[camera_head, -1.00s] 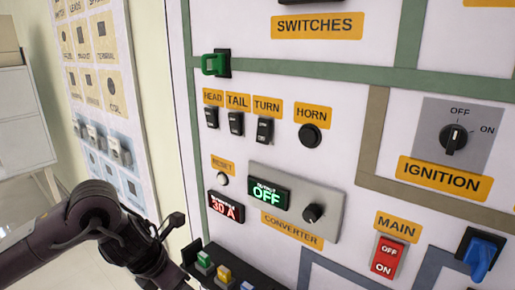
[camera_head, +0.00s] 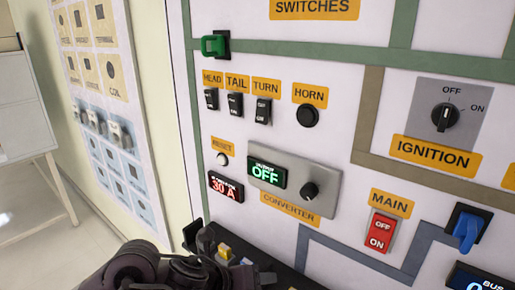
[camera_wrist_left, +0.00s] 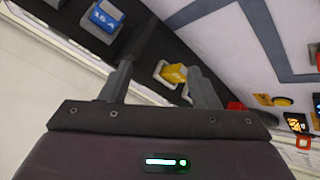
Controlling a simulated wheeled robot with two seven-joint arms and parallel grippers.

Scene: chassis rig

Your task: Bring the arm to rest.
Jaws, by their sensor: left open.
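My left gripper (camera_head: 236,260) is at the bottom of the head view, low in front of the panel and by the dark fuse strip. In the left wrist view its two fingers (camera_wrist_left: 160,85) are apart with nothing held between them. A yellow fuse (camera_wrist_left: 174,73) shows beyond the fingers, nearer the right one; I cannot tell the distance. A blue fuse marked 15 A (camera_wrist_left: 104,17) is farther up and left. My left arm (camera_head: 140,265) enters at the bottom edge and hides part of the strip. My right gripper is not in view.
The upright white panel (camera_head: 330,130) carries a converter reading OFF (camera_head: 265,175), a 30 A display (camera_head: 226,187), a red main switch (camera_head: 381,232), an ignition knob (camera_head: 445,117) and a blue lever (camera_head: 467,227). Floor shows at lower left.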

